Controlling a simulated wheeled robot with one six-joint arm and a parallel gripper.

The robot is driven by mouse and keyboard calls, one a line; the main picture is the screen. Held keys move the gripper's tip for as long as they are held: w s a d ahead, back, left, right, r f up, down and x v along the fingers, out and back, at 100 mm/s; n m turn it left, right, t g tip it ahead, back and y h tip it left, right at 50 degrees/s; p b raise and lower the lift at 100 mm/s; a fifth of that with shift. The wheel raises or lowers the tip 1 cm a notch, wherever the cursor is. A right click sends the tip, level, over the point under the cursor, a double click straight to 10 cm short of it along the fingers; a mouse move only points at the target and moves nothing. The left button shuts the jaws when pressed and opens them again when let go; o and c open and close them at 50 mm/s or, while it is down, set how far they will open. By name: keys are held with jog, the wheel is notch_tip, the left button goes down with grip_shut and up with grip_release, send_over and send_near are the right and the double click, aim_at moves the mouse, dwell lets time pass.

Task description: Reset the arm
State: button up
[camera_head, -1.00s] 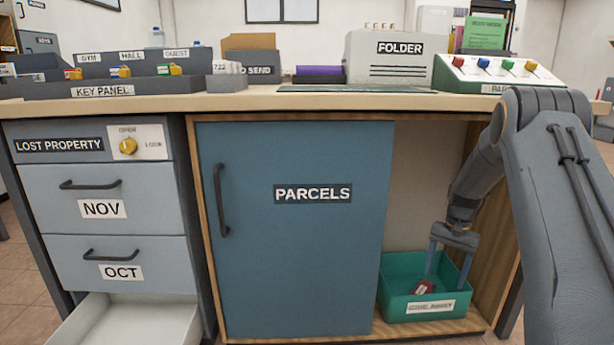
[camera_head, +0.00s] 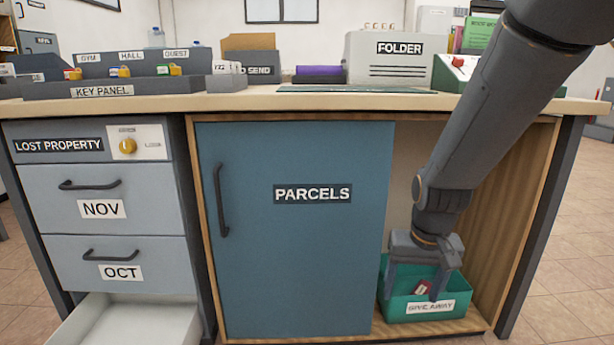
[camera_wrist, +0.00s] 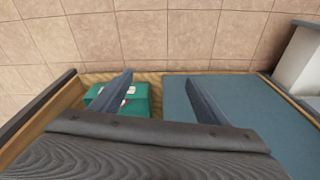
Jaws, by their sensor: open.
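My gripper (camera_head: 414,285) is open, pointing down in front of and over the green GIVEAWAY bin (camera_head: 425,308) in the head view. The bin sits on the cabinet floor, right of the blue PARCELS door (camera_head: 300,240). A small red item (camera_head: 422,287) lies in the bin, partly hidden by a finger. In the wrist view, the open fingers (camera_wrist: 165,95) stand wide apart with nothing between them. The bin (camera_wrist: 139,108) shows behind the left finger there.
The lowest drawer (camera_head: 130,320) at left stands open. Floor right of the desk is clear.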

jog(key=s+a+r+n+g+y+p, duration=0.15)
jog(key=s+a+r+n, duration=0.35)
jog(key=s+a, duration=0.7)
jog(key=s+a+r+n+g+p, duration=0.1)
jog(key=s+a+r+n+p, duration=0.15)
jog(key=s+a+r, duration=0.7)
jog(key=s+d+r+m+p, duration=0.1)
jog(key=d+r+m+p, duration=0.1)
jog(key=d+r+p, duration=0.4)
jog(key=s+d+r+m+h+p, duration=0.1)
jog(key=d+r+p, duration=0.5)
jog(key=r+p, duration=0.6)
jog(key=s+d+r+m+p, duration=0.1)
jog(key=d+r+m+p, duration=0.2)
jog(key=p, duration=1.6)
jog(key=shift+s+d+r+p, duration=0.15)
jog(key=shift+d+r+p, duration=0.15)
jog(key=shift+d+r, duration=2.05)
jog(key=shift+a+r+t+h, duration=0.25)
jog(key=shift+a+r, duration=0.3)
